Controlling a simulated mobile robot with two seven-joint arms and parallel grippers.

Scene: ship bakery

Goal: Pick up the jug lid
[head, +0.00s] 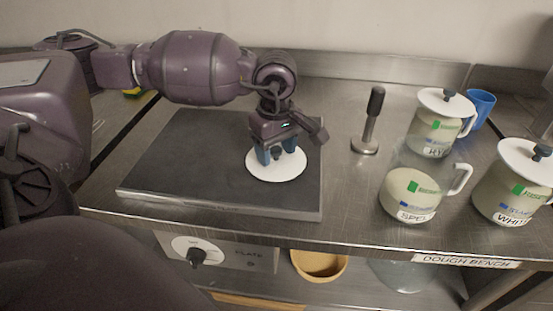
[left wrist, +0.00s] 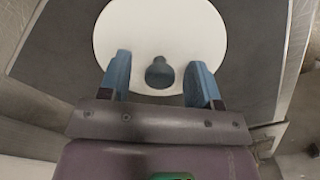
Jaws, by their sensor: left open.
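The jug lid (head: 276,170) is a white disc with a dark knob. It lies on the dark plate toward its right side. In the left wrist view the lid (left wrist: 160,28) shows with its knob (left wrist: 159,73) between my blue fingers. My left gripper (head: 278,156) is open above the lid, with a finger on either side of the knob and a gap to each. Whether the fingertips touch the disc cannot be told. A lidless jug (head: 408,196) labelled SPEL stands to the right on the bench. My right gripper is not in view.
Two lidded jugs (head: 436,128) (head: 507,192) and a blue cup (head: 482,106) stand at the right. A tamper-like tool (head: 369,125) stands upright right of the dark plate (head: 165,180). A tan bowl (head: 319,264) sits below the bench edge. The wall is close behind.

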